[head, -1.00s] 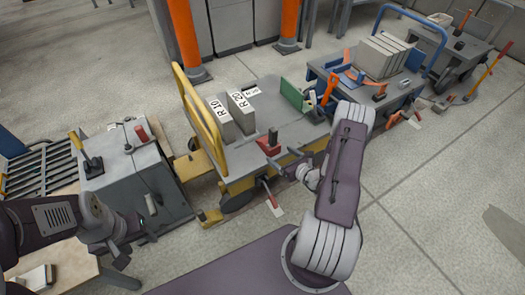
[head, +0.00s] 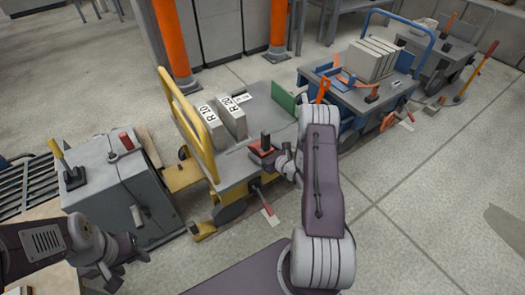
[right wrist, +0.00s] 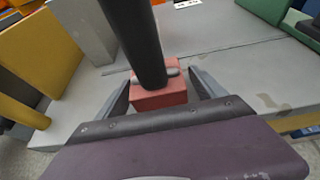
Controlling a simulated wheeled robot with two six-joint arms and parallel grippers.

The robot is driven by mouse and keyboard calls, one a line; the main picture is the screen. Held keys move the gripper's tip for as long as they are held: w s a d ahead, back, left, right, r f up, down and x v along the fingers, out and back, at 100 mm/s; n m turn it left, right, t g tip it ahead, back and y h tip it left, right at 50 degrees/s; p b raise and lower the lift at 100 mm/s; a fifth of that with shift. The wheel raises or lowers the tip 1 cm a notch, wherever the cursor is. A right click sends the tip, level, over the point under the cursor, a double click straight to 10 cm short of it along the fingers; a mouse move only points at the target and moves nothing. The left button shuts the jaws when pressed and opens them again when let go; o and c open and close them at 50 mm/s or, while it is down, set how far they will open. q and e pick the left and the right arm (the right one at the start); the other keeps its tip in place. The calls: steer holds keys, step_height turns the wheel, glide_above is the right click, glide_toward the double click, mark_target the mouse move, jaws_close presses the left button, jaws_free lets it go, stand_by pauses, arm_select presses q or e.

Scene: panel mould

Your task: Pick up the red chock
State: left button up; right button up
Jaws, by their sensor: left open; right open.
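The red chock (head: 263,155) sits on the grey deck of the yellow-framed cart in the head view, with a dark upright handle. In the right wrist view the red chock (right wrist: 158,95) lies between the two fingers of my right gripper (right wrist: 160,90), and its black handle rises toward the camera. My right gripper (head: 280,160) is open around the chock; contact cannot be told. My left gripper (head: 125,262) is open and empty at the lower left, in front of the grey cabinet, away from the chock.
Grey blocks marked R 10 (head: 215,126) and R 20 (head: 233,117) stand on the cart deck (head: 237,168). A green plate (head: 283,104) is at its far right corner. A yellow rail (head: 190,120) edges its left side. A blue cart (head: 345,92) stands behind right.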

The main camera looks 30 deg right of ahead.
jaws_close()
steer(key=shift+r, duration=0.15)
